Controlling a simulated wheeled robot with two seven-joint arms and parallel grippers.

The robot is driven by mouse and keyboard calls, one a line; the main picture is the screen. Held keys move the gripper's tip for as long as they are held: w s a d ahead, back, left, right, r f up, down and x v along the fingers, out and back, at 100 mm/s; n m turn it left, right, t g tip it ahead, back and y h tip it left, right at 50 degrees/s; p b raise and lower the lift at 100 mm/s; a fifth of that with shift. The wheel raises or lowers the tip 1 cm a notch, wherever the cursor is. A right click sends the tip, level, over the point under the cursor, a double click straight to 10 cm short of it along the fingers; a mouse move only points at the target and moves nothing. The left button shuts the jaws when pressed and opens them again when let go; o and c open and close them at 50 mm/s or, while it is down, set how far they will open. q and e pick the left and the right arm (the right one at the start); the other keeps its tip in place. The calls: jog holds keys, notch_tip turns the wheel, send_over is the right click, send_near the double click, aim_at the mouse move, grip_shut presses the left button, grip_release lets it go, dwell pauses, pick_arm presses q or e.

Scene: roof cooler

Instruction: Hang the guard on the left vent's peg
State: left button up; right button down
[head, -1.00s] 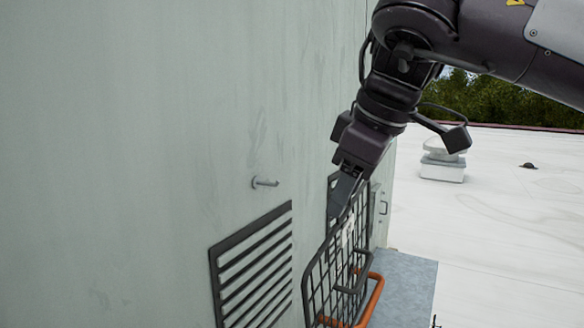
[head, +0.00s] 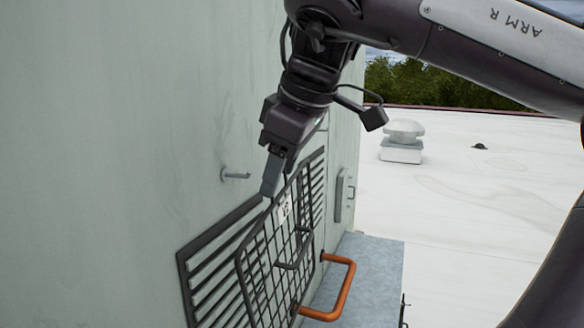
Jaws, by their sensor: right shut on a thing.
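The guard (head: 262,262) is a black wire grid in a dark frame, with a small handle and a white label. My right gripper (head: 271,188) is shut on its top edge, and the guard hangs below the fingers. In the picture it covers the right part of the left vent (head: 192,262), a dark slatted grille on the wall. The left vent's peg (head: 235,174) sticks out of the wall above that vent, left of my fingertips and apart from the guard. My left gripper is out of view.
A second slatted vent (head: 319,184) lies further along the wall, partly behind the guard. An orange handle (head: 346,288) sticks out right of the guard, above a grey-blue slab (head: 374,262). The white roof to the right is open, with a white roof cap (head: 402,142) further back.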

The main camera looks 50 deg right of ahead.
jog(key=shift+w+a, duration=0.15)
jog(key=shift+w, duration=0.25)
jog(key=shift+w+a+f, duration=0.1)
jog(key=shift+w+a, duration=0.15)
jog(key=shift+w, duration=0.5)
jog(key=shift+w+a+r, duration=0.1)
jog(key=shift+w+a, duration=0.1)
jog(key=shift+w, duration=0.55)
jog(key=shift+w+a+f, duration=0.1)
jog(key=shift+w+a, duration=0.15)
jog(key=shift+w, duration=0.5)
pick_arm(q)
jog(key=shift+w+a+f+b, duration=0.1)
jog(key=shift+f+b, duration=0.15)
jog(key=shift+b, duration=0.05)
pick_arm(e)
jog(key=shift+w+a+f, duration=0.2)
jog(key=shift+w+f, duration=0.3)
jog(key=shift+w, duration=0.2)
jog(key=c, duration=0.6)
grip_release()
jog(key=shift+o, duration=0.2)
jog(key=shift+s, duration=0.1)
